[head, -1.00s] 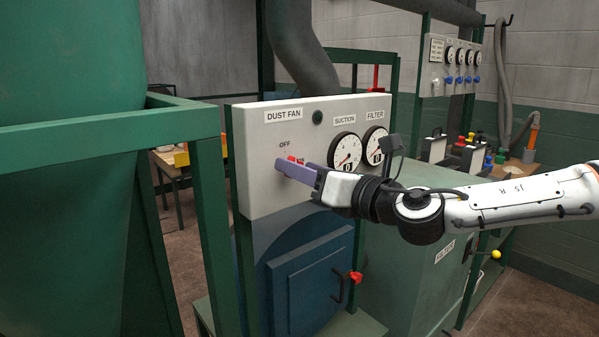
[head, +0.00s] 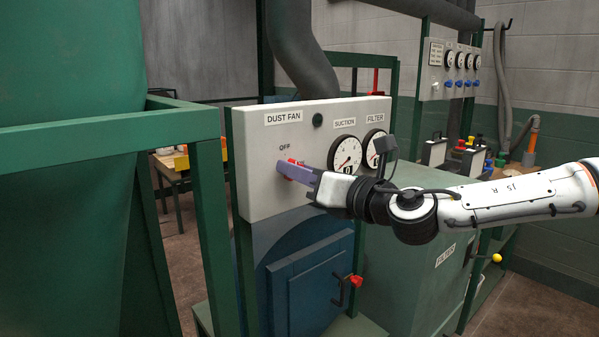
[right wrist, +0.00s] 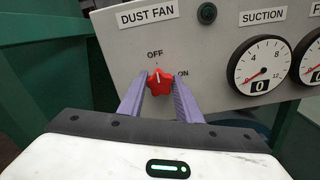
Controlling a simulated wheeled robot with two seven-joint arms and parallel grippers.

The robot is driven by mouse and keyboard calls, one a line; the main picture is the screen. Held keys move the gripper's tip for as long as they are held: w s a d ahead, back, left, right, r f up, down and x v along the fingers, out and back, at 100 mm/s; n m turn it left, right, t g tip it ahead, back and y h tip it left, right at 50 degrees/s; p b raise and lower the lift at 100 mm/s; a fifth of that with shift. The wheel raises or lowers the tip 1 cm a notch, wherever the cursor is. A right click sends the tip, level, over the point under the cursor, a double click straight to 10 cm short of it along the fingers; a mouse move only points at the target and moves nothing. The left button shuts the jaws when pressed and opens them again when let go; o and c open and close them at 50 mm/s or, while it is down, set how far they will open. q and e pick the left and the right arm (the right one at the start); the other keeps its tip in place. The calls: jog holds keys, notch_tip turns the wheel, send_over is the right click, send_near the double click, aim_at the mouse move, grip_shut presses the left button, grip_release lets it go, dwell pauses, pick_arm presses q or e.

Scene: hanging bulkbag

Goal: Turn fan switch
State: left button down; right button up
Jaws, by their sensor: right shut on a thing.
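The red star-shaped fan switch (right wrist: 160,82) sits on the pale panel under the "DUST FAN" label. In the right wrist view its white mark points up toward "OFF", with "ON" to its right. In the head view the switch (head: 292,168) is mostly hidden behind my fingers. My right gripper (right wrist: 160,88) is shut on the switch, with one purple finger on each side of it. It also shows in the head view (head: 288,170), reaching the panel from the right. My left gripper is not in view.
The panel (head: 250,195) also carries a dark round lamp (head: 318,120), a suction gauge (head: 345,154) and a filter gauge (head: 375,148). A green frame post (head: 212,220) stands close on the left. A blue door (head: 310,280) with a red-knobbed handle is below.

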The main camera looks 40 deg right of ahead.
pick_arm(q)
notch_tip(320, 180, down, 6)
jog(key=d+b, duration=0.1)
jog(key=b, duration=0.8)
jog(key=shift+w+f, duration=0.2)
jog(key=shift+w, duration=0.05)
pick_arm(e)
jog(key=shift+f+m, duration=0.15)
jog(key=shift+m, duration=4.3)
jog(key=shift+f+m, duration=0.1)
jog(key=shift+m, duration=4.35)
pick_arm(q)
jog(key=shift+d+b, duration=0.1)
jog(key=shift+b, duration=0.2)
pick_arm(e)
jog(key=o, duration=1)
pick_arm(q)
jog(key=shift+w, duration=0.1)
pick_arm(e)
jog(key=shift+o, duration=0.2)
jog(key=shift+d, duration=0.1)
